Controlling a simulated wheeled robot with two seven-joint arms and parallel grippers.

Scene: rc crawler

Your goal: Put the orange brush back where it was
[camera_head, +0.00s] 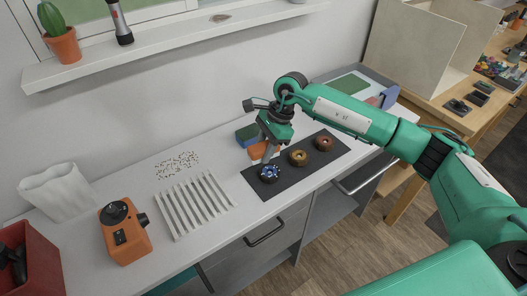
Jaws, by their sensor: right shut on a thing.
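My right gripper (268,158) reaches in from the right, pointing down over the left end of the dark mat (285,180). It is shut on the orange brush (257,150), which is partly hidden by the fingers. The brush is just above or beside a wheel with a blue hub (270,173); I cannot tell whether they touch. A wheel with a gold hub (299,157) and one with a reddish hub (323,142) also lie on the mat in a row. My left gripper is not in view.
A blue and green block (247,134) stands behind the gripper. A white slatted rack (194,204), small scattered parts (177,165), an orange device (125,232), a white holder (60,192) and a red bin (38,262) are at left. A green mat (348,83) lies at the back.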

